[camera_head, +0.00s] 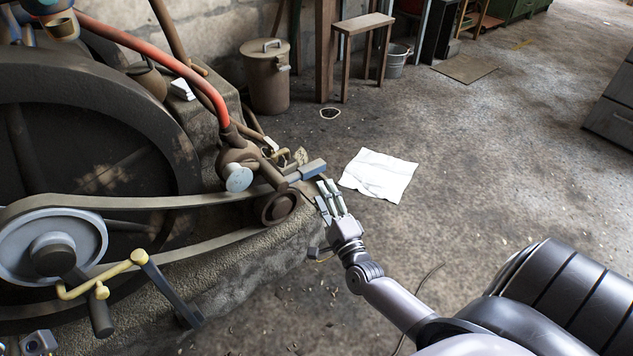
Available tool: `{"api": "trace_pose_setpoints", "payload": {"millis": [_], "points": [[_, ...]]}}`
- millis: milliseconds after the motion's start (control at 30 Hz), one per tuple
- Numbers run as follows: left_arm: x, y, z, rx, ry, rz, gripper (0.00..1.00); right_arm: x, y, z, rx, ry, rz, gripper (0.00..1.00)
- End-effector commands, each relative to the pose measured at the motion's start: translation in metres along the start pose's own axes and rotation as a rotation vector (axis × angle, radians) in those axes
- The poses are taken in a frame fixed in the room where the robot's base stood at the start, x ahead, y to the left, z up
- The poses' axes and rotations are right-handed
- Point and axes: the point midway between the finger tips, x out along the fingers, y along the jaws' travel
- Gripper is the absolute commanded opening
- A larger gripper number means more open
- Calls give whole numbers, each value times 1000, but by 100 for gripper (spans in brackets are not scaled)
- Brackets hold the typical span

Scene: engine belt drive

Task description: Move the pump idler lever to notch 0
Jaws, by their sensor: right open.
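A lever with a blue-grey block handle (306,171) sticks out to the right beside the small dark pulley (278,206) at the front end of the belt. It looks like the pump idler lever, though I cannot read any notch numbers. My right gripper (329,188) is open, just right of and below the handle's end. Its fingers point up towards the handle, and I see nothing held between them. I cannot tell whether a fingertip touches the handle.
A large flywheel (80,130) with a flat belt and a grey pulley (50,245) fills the left. A yellow bent rod (100,277) crosses in front. A white sheet (379,175) lies on the floor. A lidded can (267,80) stands behind. The floor at right is largely free.

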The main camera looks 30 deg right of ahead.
Motion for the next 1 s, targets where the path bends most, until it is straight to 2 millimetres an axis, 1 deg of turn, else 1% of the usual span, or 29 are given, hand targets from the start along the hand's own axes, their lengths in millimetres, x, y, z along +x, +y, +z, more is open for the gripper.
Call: {"api": "trace_pose_setpoints", "payload": {"millis": [33, 100, 200, 300, 467, 900, 1000], "points": [[0, 0, 0, 0, -1, 0, 40, -12, 1, 0, 0, 0, 3, 46], [0, 0, 0, 0, -1, 0, 40, -24, 1, 0, 1, 0, 2, 46], [0, 0, 0, 0, -1, 0, 40, -38, 0, 0, 1, 0, 1, 46], [0, 0, 0, 0, -1, 0, 40, -46, 0, 0, 1, 0, 0, 46], [0, 0, 0, 0, -1, 1, 40, -50, 0, 0, 1, 0, 0, 46], [0, 0, 0, -1, -2, 1, 40, -50, 0, 0, 1, 0, 0, 46], [0, 0, 0, 0, -1, 0, 40, -49, -4, 5, -13, -8, -13, 46]]}}
